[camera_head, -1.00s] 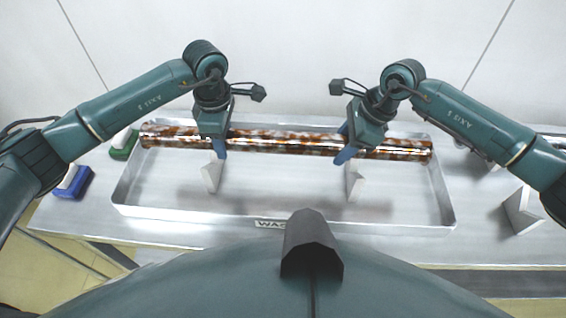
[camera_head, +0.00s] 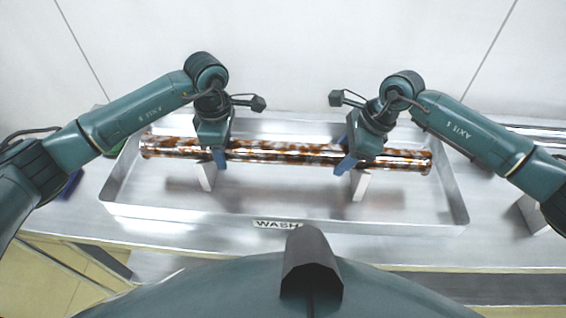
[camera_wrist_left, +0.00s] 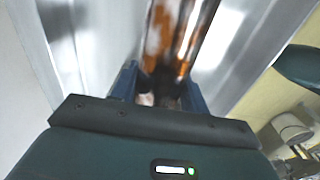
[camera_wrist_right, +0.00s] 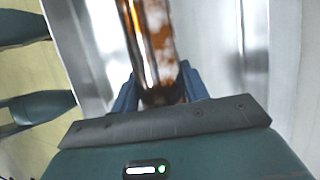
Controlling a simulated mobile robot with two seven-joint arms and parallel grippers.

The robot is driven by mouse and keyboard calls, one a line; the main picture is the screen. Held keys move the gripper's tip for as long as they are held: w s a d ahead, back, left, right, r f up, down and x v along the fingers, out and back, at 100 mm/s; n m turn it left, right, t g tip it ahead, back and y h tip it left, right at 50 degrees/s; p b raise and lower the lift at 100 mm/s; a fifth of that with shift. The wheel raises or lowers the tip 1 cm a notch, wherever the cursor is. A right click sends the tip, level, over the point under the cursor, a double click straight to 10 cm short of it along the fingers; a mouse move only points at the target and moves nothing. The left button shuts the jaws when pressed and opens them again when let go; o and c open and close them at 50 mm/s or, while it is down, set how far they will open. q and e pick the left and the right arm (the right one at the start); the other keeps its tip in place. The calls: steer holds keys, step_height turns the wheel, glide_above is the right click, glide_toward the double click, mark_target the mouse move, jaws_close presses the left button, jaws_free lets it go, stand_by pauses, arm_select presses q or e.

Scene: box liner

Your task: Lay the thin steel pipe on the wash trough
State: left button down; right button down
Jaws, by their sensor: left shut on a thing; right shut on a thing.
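The thin steel pipe (camera_head: 285,152) is shiny with brown rust-like blotches and lies level across the head view, over the wash trough (camera_head: 280,229). The trough is a shallow metal tray with a "WASH" label on its front wall. Two white supports, the left one (camera_head: 206,176) and the right one (camera_head: 360,185), stand in the trough below the pipe. My left gripper (camera_head: 219,158) is shut on the pipe left of its middle; the pipe also shows in the left wrist view (camera_wrist_left: 178,40). My right gripper (camera_head: 346,162) is shut on it right of its middle. I cannot tell whether the pipe touches the supports.
The trough stands on a metal bench (camera_head: 330,248). A blue block (camera_head: 72,184) is partly hidden by my left arm. A pale wall is behind.

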arm_select(q)
steer(key=c, duration=1.2)
jaws_free()
steer(key=shift+f, duration=0.15)
arm_select(e)
steer(key=c, duration=1.2)
jaws_free()
steer(key=shift+f, duration=0.2)
arm_select(q)
steer(key=o, duration=0.5)
arm_select(e)
steer(key=o, duration=0.5)
arm_select(q)
step_height(320, 180, up, 12)
steer(key=shift+f, duration=0.1)
arm_select(e)
steer(key=shift+r, duration=0.1)
steer(key=shift+d+r, duration=0.1)
steer(key=shift+r, duration=0.05)
steer(key=v, duration=1.1)
steer(key=shift+d+r, duration=0.15)
steer(key=shift+r, duration=0.15)
